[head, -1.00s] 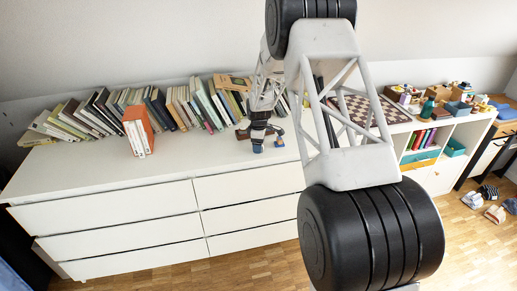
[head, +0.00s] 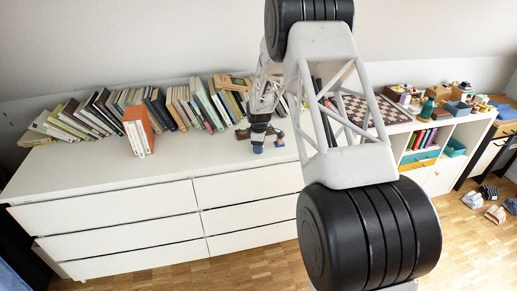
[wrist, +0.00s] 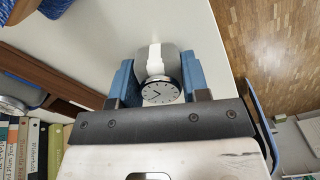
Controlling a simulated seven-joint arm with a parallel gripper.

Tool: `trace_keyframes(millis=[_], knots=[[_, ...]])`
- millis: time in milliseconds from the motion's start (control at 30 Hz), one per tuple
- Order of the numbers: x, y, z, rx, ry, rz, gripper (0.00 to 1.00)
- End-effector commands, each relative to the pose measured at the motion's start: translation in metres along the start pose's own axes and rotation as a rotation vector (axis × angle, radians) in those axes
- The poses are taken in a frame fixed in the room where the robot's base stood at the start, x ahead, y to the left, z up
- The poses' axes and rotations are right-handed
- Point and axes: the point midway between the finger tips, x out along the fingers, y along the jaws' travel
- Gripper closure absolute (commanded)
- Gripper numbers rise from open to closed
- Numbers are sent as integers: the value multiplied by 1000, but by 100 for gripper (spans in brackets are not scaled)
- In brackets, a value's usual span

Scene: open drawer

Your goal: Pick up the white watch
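The white watch (wrist: 160,92) has a round white dial with dark marks and a pale strap around a grey rounded body. In the wrist view it is between the two blue fingertips of my gripper (wrist: 160,80). The fingers are partly closed and appear to press on it from both sides. In the head view my gripper (head: 258,143) is low over the white dresser top (head: 100,170), right of the books. The watch cannot be made out there, hidden by my gripper.
Leaning books (head: 180,105) line the back of the dresser, with an orange book (head: 138,130) upright in front. A brown object (head: 243,134) is beside my gripper. A chessboard (head: 360,110) lies to the right. The dresser's front left is clear.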

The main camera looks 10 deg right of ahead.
Motion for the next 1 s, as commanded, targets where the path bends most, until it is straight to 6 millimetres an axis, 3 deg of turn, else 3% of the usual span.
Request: trace_keyframes(millis=[100, 467, 667, 833, 1000], knots=[[0, 0, 0, 0, 0, 0, 82], [-3, 0, 0, 0, 0, 1, 82], [-16, 0, 0, 0, 1, 2, 82], [-39, 0, 0, 0, 1, 3, 82], [-38, -20, 7, 0, 0, 0, 82]])
